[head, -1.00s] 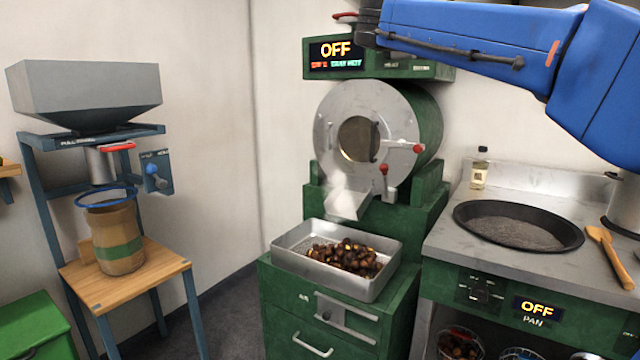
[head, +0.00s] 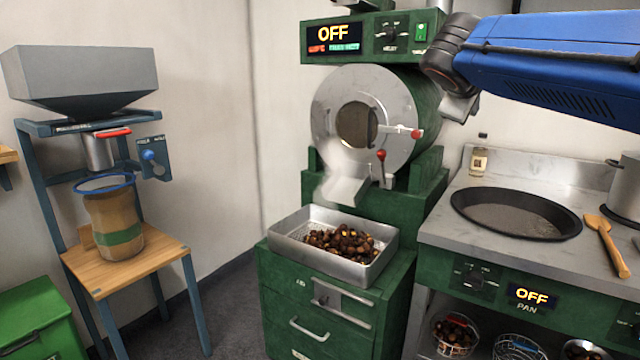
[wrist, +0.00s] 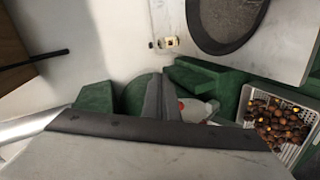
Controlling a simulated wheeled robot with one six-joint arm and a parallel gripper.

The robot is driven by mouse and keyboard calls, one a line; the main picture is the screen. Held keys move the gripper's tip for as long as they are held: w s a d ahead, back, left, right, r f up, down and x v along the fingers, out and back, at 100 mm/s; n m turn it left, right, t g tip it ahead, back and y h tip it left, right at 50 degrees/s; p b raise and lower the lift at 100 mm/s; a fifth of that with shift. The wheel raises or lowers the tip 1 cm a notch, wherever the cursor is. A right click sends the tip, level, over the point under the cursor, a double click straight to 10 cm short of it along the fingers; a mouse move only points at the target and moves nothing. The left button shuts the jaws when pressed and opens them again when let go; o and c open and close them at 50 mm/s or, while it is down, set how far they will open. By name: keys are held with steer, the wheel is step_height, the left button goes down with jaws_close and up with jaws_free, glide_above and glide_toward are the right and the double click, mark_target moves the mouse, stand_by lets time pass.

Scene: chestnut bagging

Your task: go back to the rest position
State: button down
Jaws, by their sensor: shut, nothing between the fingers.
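My blue arm reaches in from the upper right in the head view, in front of the wall above the pan counter. My gripper (head: 458,106) is at its end, beside the green roaster drum (head: 430,118), and looks empty. In the wrist view its fingers (wrist: 162,98) are together in the middle, with nothing between them. The metal tray (head: 282,240) of roasted chestnuts (head: 342,243) sits under the roaster's chute. The tray also shows at the right of the wrist view (wrist: 240,105).
A black pan (head: 515,214) lies on the counter, with a wooden spatula (head: 606,245) and a small bottle (head: 479,162) near it. A hopper stand (head: 85,85) with a paper bag (head: 115,225) is at left. Dark floor (head: 232,300) between is clear.

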steer(key=s+a+f+m+g+y, duration=0.2)
steer(key=s+f+m+g+y, duration=0.1)
steer(key=s+f, duration=1.3)
steer(key=s+a+f+m+g+y, duration=0.2)
steer(key=s+f, duration=1.4)
steer(key=f, duration=0.8)
steer(key=m+g+y, duration=0.1)
steer(key=m+y, duration=0.1)
steer(key=m, duration=0.1)
steer(key=shift+y, duration=0.3)
steer(key=shift+a+f, duration=0.1)
